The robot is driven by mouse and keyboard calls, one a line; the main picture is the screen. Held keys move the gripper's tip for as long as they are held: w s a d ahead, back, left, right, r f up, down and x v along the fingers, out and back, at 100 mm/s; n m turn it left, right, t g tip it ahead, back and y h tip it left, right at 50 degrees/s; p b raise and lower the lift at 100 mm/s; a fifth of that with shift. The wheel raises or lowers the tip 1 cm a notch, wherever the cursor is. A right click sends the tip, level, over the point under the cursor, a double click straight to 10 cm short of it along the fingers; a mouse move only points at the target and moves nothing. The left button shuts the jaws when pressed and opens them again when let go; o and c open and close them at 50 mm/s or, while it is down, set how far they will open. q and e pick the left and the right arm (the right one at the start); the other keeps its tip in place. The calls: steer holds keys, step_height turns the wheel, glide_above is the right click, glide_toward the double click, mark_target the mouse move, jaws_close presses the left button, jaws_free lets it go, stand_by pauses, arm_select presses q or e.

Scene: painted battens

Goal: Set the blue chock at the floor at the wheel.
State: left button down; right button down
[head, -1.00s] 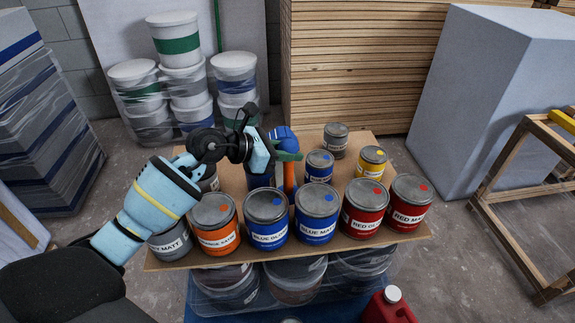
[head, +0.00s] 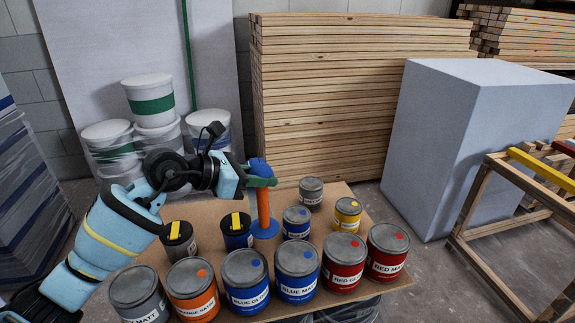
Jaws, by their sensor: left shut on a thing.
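My left gripper (head: 258,182) is shut on an upright thing with a blue top (head: 259,167), an orange stem (head: 263,206) and a blue disc (head: 265,229) at its lower end. The green fingers are just below the blue top. It stands or hangs over the board among the paint tins; I cannot tell whether the disc touches the board. I cannot tell whether this thing is the blue chock; I see no separate one. No wheel shows. My right gripper is out of view.
Several paint tins, among them a blue tin (head: 297,272) and a red tin (head: 343,263), crowd the brown board (head: 345,200). Stacked planks (head: 350,80) and a pale block (head: 470,140) stand behind. A wooden frame (head: 490,210) stands at right. Grey floor (head: 425,262) shows between.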

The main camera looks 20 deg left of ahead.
arm_select(q)
steer(key=s+d+m+g+h, duration=0.1)
steer(key=s+d, duration=0.2)
steer(key=s, duration=0.7)
steer(key=s+d+f+m+g+h, duration=0.1)
steer(key=s+d+m, duration=0.1)
steer(key=s, duration=0.9)
steer(key=shift+d+g, duration=0.3)
steer(key=shift+d, duration=0.25)
steer(key=shift+h, duration=0.3)
